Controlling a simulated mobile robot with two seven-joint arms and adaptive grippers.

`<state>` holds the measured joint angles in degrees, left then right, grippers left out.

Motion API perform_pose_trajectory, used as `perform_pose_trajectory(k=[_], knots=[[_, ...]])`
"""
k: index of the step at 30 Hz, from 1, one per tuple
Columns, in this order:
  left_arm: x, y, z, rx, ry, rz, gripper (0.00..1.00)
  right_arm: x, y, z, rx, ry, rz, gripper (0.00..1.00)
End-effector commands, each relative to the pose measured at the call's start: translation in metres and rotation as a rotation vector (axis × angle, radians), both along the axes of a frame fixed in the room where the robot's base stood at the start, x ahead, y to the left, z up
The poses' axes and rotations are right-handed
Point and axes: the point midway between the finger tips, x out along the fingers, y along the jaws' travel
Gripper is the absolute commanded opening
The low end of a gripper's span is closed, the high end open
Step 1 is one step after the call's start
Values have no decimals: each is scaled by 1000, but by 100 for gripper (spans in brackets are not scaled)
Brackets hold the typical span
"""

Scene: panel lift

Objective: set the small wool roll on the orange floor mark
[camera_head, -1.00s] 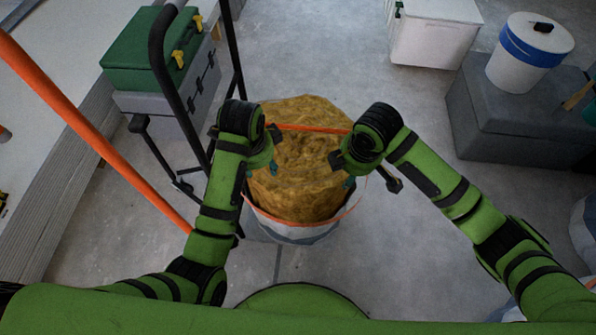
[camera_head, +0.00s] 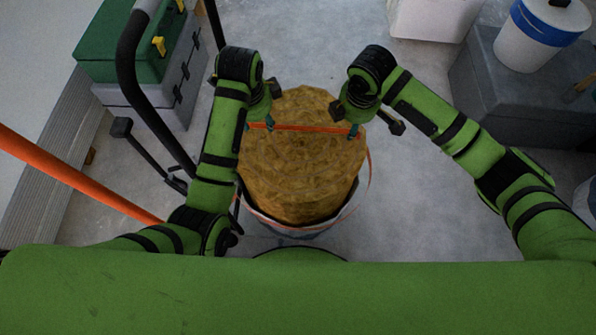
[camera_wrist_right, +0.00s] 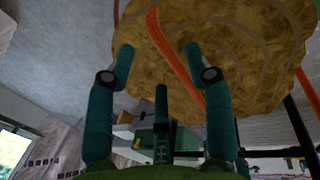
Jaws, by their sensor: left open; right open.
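The wool roll (camera_head: 300,175) is a yellow-brown bundle in the middle of the head view, with an orange strap (camera_head: 305,128) across it. A pale wrapper or tub with an orange rim (camera_head: 290,229) surrounds its lower end. My left gripper (camera_head: 262,117) is open at the roll's upper left. My right gripper (camera_head: 350,118) is open at its upper right. In the right wrist view, the right gripper's teal fingers (camera_wrist_right: 160,50) are spread in front of the wool (camera_wrist_right: 240,40) and strap; contact cannot be told. I cannot make out an orange floor mark.
A green case (camera_head: 120,45) on a grey box and a black tubular frame (camera_head: 135,75) stand at left, near a slanting orange pole (camera_head: 75,175). A white bucket (camera_head: 540,35) on a dark grey box (camera_head: 510,95) stands at right. Grey floor (camera_head: 415,80) lies between.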

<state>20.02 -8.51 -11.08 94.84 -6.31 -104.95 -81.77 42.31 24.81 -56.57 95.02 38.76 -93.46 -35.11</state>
Motion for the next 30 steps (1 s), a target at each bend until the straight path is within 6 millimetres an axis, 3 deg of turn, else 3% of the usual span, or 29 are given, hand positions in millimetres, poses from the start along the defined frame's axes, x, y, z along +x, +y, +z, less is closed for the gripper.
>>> perform_pose_trajectory(k=[6,12,23,24,27,28,30], knots=[[5,-1,-33,0,5,0,52,5,0,-33,-2,3,-1,53],[10,-1,-54,-1,3,-1,52,10,0,-54,-1,0,0,53],[11,-1,-59,0,0,0,52,12,0,-59,0,-1,1,53],[11,-1,-59,0,0,0,44,12,0,-59,0,-1,1,45],[11,-1,-59,0,0,0,4,12,0,-59,0,-1,1,5],[11,-1,-59,0,0,0,0,12,0,-59,0,-1,1,0],[11,-1,-59,0,0,0,0,12,0,-59,0,-1,1,0]])
